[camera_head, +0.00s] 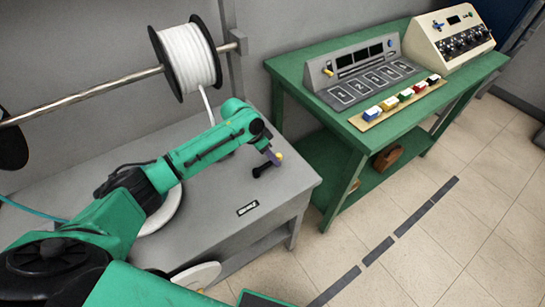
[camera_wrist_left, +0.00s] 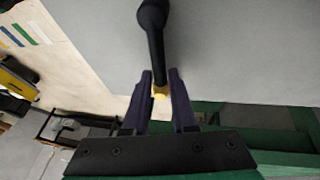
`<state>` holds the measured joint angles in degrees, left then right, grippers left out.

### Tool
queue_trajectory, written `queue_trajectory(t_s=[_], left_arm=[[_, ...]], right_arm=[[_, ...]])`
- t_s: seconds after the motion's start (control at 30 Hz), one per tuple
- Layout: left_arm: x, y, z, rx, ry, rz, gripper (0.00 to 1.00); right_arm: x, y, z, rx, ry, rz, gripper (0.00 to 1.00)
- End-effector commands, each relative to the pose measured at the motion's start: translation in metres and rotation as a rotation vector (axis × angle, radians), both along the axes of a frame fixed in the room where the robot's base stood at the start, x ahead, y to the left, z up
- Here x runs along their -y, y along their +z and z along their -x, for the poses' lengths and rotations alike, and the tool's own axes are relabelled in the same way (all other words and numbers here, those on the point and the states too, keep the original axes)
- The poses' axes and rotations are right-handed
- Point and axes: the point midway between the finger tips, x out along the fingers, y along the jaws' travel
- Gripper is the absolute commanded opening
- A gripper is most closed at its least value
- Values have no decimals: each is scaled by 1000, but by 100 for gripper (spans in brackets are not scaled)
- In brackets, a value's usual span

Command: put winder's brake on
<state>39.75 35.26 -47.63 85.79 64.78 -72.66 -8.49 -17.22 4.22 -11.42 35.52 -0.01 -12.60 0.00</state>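The winder's brake lever (camera_head: 262,170) is a short black handle with a yellow tip, on the grey winder table's top. My left gripper (camera_head: 273,157) reaches over the table to the lever's tip. In the left wrist view the black lever (camera_wrist_left: 154,40) comes down from the top, and its yellow tip sits between the two dark fingers of my left gripper (camera_wrist_left: 160,90). The fingers appear to touch the tip on both sides. A spool (camera_head: 187,57) of white material with black flanges hangs on a metal rod above the table. My right gripper is not in view.
A green bench (camera_head: 300,75) to the right carries a numbered grey panel (camera_head: 352,68), several coloured blocks and a cream control box (camera_head: 450,33). A small label (camera_head: 247,208) lies on the grey table (camera_head: 215,200). The tiled floor in front is clear.

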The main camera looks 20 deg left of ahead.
Motion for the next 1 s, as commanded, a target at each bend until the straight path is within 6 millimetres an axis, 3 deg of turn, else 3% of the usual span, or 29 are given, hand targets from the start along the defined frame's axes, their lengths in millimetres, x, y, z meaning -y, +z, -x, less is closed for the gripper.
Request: queue_trajectory(t_s=[1.0], left_arm=[[2,3,-2,8,0,8,0]], right_arm=[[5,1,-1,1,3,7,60]])
